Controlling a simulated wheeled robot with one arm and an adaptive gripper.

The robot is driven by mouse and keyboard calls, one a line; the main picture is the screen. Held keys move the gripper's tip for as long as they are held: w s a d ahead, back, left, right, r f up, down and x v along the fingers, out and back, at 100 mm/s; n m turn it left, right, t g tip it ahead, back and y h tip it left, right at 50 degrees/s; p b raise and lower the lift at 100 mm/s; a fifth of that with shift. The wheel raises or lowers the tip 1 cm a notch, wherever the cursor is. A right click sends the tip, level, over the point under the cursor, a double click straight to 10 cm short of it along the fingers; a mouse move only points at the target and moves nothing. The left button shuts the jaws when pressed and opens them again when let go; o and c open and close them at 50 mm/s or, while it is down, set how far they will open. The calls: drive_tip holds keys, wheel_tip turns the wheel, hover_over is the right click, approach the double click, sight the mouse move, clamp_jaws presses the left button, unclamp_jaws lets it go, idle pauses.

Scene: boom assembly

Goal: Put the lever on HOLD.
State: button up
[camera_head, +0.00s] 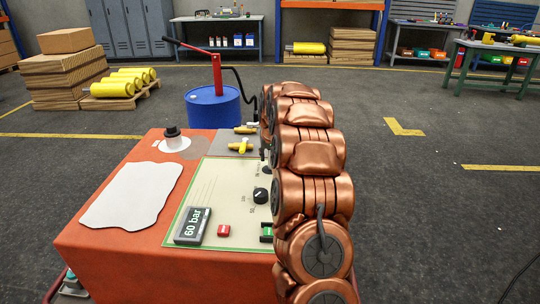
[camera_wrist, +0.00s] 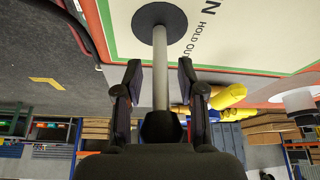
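The lever (camera_wrist: 160,65) shows in the wrist view as a grey rod rising from a round black base (camera_wrist: 163,16) on the pale panel. Its dark knob (camera_wrist: 161,127) lies close to my palm. My gripper (camera_wrist: 160,80) has one finger on each side of the rod, with visible gaps, so it is open around the lever. Beside the base the panel lettering reads "HOLD OUT", with part of another word ending in N. In the head view my copper arm hides most of the lever and my gripper; the dark base (camera_head: 267,170) just shows at the panel's right edge.
The panel sits on an orange-red bench (camera_head: 150,265) with a dial (camera_head: 260,195), a "60 bar" display (camera_head: 192,227) and a red button (camera_head: 223,231). Yellow-handled fittings (camera_head: 240,145) and a blue drum (camera_head: 213,108) lie beyond. Floor to the right is clear.

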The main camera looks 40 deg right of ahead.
drive_tip(key=v, duration=1.2)
idle(0.6)
drive_tip(key=s+a+f+n+g+y, duration=0.1)
drive_tip(key=s+a+n+g, duration=0.1)
drive_tip(key=s+a, duration=0.8)
drive_tip(key=s+a+f+n+g+y, duration=0.15)
drive_tip(key=s+a, duration=0.45)
drive_tip(key=a, duration=0.8)
drive_tip(key=s+a+f+n+g, duration=0.1)
drive_tip(key=s+a+f+g, duration=0.3)
drive_tip(key=s, duration=0.9)
drive_tip(key=s+a+f+n+t, duration=0.15)
drive_tip(key=s+a, duration=0.45)
drive_tip(key=s, duration=0.6)
wheel_tip(320, 180, up, 14)
drive_tip(key=p, duration=1.3)
drive_tip(key=shift+r, duration=0.2)
